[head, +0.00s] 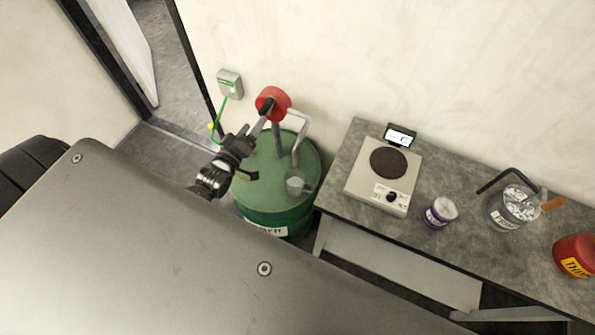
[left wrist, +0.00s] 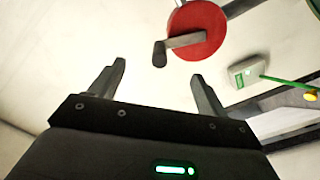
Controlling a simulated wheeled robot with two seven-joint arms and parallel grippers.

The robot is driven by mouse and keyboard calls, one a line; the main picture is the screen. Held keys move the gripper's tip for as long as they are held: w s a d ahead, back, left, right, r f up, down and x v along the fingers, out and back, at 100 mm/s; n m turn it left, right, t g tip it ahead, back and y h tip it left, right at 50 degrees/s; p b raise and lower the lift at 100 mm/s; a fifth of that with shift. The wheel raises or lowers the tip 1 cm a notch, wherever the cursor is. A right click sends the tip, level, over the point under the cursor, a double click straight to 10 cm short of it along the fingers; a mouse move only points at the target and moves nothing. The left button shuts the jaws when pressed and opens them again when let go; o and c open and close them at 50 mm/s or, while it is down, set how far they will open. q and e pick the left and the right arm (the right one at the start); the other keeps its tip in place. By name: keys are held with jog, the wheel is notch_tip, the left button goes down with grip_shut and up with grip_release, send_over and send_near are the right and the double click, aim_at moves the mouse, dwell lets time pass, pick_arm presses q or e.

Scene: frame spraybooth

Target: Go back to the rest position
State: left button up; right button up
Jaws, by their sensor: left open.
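My left gripper (head: 258,128) is over the green drum in the head view, close to the red crank wheel of the drum's pump. In the left wrist view my left gripper (left wrist: 155,88) is open, with nothing between its two fingers. The red wheel (left wrist: 200,30) and its dark handle (left wrist: 160,54) show beyond the fingertips, apart from them. In the head view the red wheel (head: 273,95) is partly overlapped by the gripper. My right gripper is not in either view.
The green drum (head: 262,205) stands left of a grey bench (head: 345,150). The bench holds a hot plate (head: 370,193), a purple-white tin (head: 440,212), a clear container (head: 512,207) and a red can (head: 577,255). A wall box (head: 230,83) with a green cable hangs behind the drum.

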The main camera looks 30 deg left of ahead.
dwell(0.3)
pick_arm(q)
jog(key=s+d+f+m+g+b, duration=0.1)
jog(key=s+f+m+g, duration=0.2)
jog(key=f, duration=0.8)
jog(key=s+d+f+m+g+b, duration=0.1)
jog(key=s+d+f+g+b, duration=0.2)
jog(key=f, duration=0.8)
jog(key=s+f+m+g, duration=0.2)
jog(key=s+f, duration=0.3)
jog(key=f, duration=0.6)
jog(key=s+d+f+m+g+b, duration=0.2)
jog(key=s+f+g+b, duration=0.2)
jog(key=s+f, duration=0.9)
jog(key=s+d+f+m+g+b, duration=0.3)
jog(key=s+f+g+b, duration=0.2)
jog(key=s+f, duration=0.9)
jog(key=s+b, duration=0.1)
jog(key=s, duration=0.1)
jog(key=shift+s+m, duration=0.3)
jog(key=shift+d+r, duration=0.1)
